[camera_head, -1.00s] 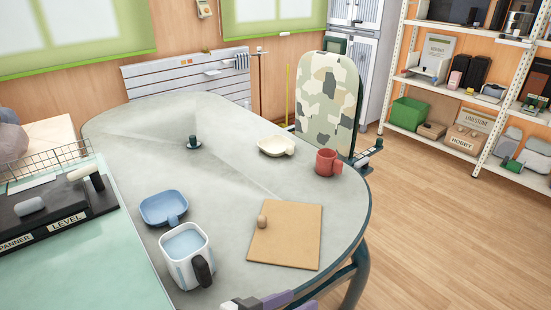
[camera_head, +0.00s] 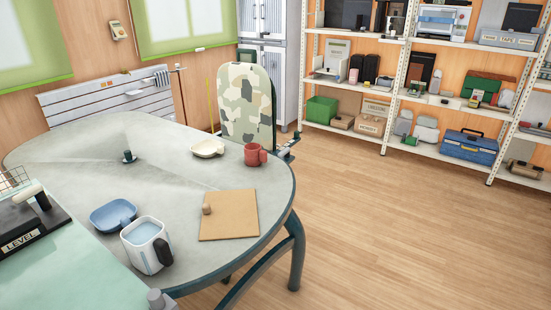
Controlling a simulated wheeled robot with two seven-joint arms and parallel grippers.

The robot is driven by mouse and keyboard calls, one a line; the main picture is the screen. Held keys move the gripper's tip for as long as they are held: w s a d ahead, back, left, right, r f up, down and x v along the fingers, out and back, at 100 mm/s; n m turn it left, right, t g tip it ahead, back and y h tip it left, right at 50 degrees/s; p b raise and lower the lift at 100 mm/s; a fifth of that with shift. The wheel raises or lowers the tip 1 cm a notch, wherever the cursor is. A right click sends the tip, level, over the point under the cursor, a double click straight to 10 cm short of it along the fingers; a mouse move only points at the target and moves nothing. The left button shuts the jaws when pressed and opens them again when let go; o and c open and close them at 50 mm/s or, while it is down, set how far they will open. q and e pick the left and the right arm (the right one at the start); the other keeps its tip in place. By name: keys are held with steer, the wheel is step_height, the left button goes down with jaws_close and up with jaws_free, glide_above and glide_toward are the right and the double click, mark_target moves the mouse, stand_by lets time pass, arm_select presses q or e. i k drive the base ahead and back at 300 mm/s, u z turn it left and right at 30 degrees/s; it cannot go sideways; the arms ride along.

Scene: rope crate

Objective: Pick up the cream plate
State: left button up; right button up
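The cream plate (camera_head: 207,148) is a small shallow dish with a short handle. It lies on the far right part of the grey oval table (camera_head: 170,182), left of a red mug (camera_head: 255,155) and apart from it. Neither of my grippers shows in the view, and nothing is touching the plate.
A tan board (camera_head: 229,222) with a small knob, a blue dish (camera_head: 113,215), a white-blue jug (camera_head: 146,245) and a small dark green item (camera_head: 128,157) are on the table. Shelves line the back right; the wooden floor (camera_head: 400,230) is open.

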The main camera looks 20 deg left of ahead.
mark_target(208, 148)
steer(key=z, duration=0.2)
steer(key=k, duration=0.45)
steer(key=z, duration=0.7)
steer(key=i, duration=2.3)
steer(key=u, duration=0.65)
steer(key=i, duration=2.25)
steer(key=u, duration=2.1)
steer(key=i, duration=1.1)
steer(key=u, duration=1)
